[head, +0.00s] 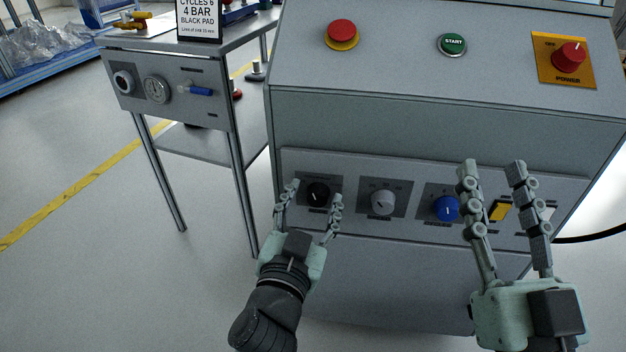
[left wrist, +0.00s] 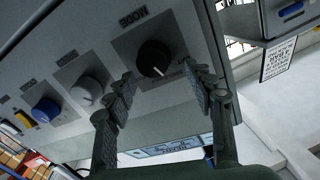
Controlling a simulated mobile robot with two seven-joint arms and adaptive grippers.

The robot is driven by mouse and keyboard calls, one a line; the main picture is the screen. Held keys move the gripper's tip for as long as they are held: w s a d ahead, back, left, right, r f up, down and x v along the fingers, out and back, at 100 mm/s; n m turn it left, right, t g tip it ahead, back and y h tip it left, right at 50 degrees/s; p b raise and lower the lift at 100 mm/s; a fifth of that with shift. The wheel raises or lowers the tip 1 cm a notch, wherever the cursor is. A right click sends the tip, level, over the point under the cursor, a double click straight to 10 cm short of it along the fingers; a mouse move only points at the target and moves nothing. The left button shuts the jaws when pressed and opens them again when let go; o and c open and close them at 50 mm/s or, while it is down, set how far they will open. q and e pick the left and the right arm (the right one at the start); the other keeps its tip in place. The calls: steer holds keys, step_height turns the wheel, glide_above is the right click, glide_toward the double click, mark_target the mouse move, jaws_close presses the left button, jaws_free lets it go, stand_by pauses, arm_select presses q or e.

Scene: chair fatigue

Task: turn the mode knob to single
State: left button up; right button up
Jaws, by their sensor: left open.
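The mode knob (head: 318,194) is the black knob at the left end of the lower panel; its plate reads MODE in the left wrist view, where the knob (left wrist: 153,58) shows a white pointer mark. The small position labels are too blurred to read. My left gripper (head: 315,192) is open, with one finger on each side of the black knob; in the left wrist view the gripper (left wrist: 160,85) fingers seem just short of the knob, and contact cannot be told. My right gripper (head: 492,168) is open and empty in front of the panel's right part.
A grey knob (head: 382,202), a blue knob (head: 445,208) and a yellow switch (head: 500,210) sit to the right on the panel. A red button (head: 342,33), green START button (head: 452,44) and red power knob (head: 568,57) are above. A side table (head: 165,85) stands left.

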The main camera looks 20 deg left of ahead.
arm_select(q)
step_height(320, 180, up, 8)
steer(key=shift+r, duration=0.1)
stand_by(0.5)
